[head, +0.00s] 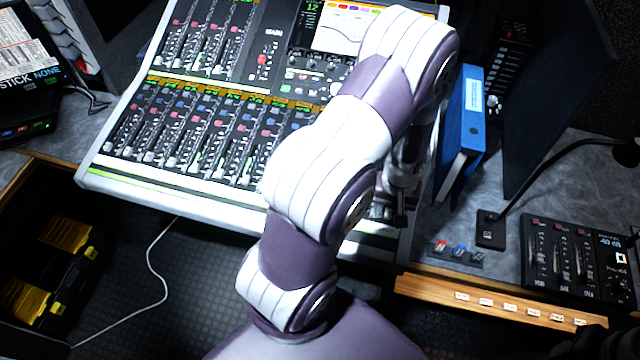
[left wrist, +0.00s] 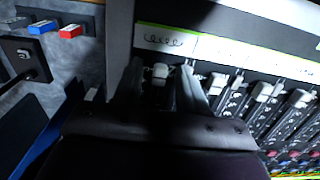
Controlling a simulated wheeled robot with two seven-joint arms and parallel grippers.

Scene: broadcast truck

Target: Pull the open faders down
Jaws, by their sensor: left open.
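The mixing console (head: 170,185) fills the upper left and middle of the head view, with two rows of faders. In the near row, many pale fader caps (head: 245,180) sit low, near the console's front edge. My left gripper (head: 400,208) points down at the console's front right part, mostly hidden by my own arm. In the left wrist view my left gripper (left wrist: 161,72) is open, its fingers on either side of a pale fader cap (left wrist: 160,71); I cannot tell whether they touch it. More fader caps (left wrist: 264,91) line up to the right, near the white label strip (left wrist: 225,50).
A blue binder (head: 465,130) stands right of the console. A small fader box (head: 575,262) and red and blue buttons (head: 459,250) lie farther right. A thin lamp arm (head: 545,170) rises between. Yellow-and-black cases (head: 45,270) stand on the floor at left.

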